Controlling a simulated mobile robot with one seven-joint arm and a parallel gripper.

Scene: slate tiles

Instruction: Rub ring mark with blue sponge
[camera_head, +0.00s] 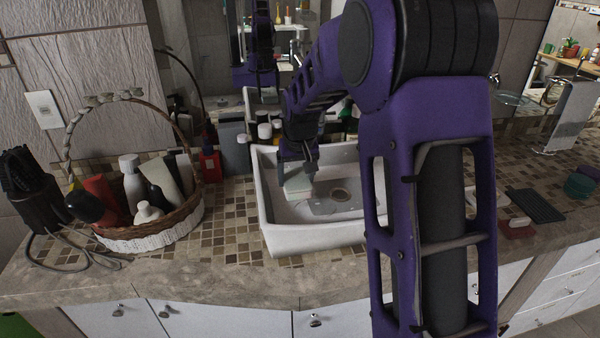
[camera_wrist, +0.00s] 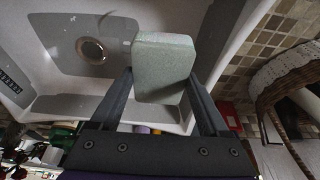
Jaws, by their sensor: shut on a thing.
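My gripper (camera_head: 298,170) is inside the white sink basin, toward its left side. It is shut on a pale grey-green block, the sponge (camera_head: 298,188), held at its fingertips. In the wrist view the sponge (camera_wrist: 163,62) sits between the two fingers over the basin. I cannot tell whether it touches the basin floor. A short dark curved mark (camera_wrist: 104,19) shows on the basin floor near the drain in the wrist view; it may be part of the ring mark. No full ring mark is clear apart from the round drain.
The sink's (camera_head: 320,238) raised walls surround the gripper. The drain (camera_head: 340,195) is right of the sponge. A wicker basket (camera_head: 190,218) of bottles stands left. Several bottles stand behind the sink. My arm hides the basin's right part.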

